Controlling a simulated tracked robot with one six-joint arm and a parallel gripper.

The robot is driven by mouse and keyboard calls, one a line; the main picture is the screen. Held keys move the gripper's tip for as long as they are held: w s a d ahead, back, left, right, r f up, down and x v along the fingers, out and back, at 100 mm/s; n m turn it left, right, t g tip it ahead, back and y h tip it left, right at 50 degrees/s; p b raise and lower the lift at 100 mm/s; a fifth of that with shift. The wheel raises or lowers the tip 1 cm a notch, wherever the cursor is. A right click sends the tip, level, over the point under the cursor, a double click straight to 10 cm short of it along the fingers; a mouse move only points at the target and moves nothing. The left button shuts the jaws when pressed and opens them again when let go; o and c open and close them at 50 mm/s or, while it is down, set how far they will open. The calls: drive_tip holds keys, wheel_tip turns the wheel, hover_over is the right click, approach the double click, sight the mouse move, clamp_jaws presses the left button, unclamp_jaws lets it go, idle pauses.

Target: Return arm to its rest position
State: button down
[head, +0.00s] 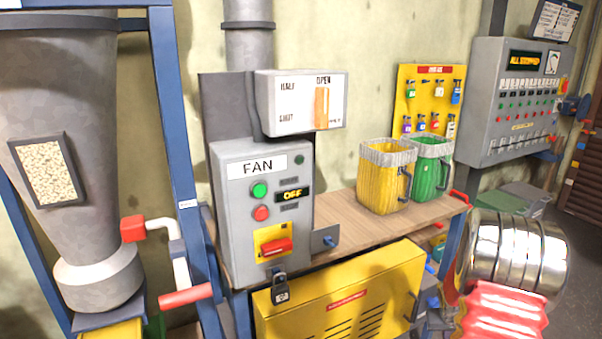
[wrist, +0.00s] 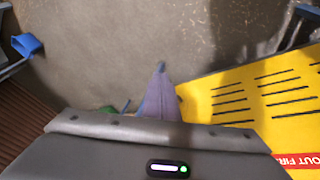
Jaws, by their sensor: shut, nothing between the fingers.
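My gripper (wrist: 161,80) shows in the wrist view as a narrow tapered shape beyond the grey wrist housing (wrist: 150,150). Its fingers are together and nothing is held between them. It points over bare grey floor, beside a yellow slotted panel at the right of that view. The distance from fingers to panel is hard to judge. The gripper's fingers do not show in the head view.
A grey FAN box (head: 262,210) reads OFF, with a padlock (head: 280,287) hanging below its red switch. A wooden bench (head: 335,225) holds yellow (head: 385,180) and green (head: 432,165) jugs. Below is a yellow slotted cabinet (head: 340,305). A hopper (head: 75,120) stands left.

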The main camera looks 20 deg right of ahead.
drive_tip(key=s+a+r+n+t+y, duration=0.1)
drive_tip(key=s+a+r, duration=0.3)
drive_tip(key=a+r, duration=0.6)
drive_tip(key=s+a+r+n+t+y, duration=0.1)
drive_tip(key=s+a+r+n, duration=0.2)
drive_tip(key=a+r, duration=0.7)
drive_tip(key=s+a+r+n+t+y, duration=0.1)
drive_tip(key=s+a+r, duration=0.5)
drive_tip(key=a, duration=2)
wheel_tip(320, 180, up, 4)
drive_tip(key=shift+a+f+n+t+y, duration=0.1)
drive_tip(key=shift+a+n+t+y, duration=0.15)
drive_tip(key=shift+n+y, duration=0.3)
drive_tip(key=shift+s, duration=0.1)
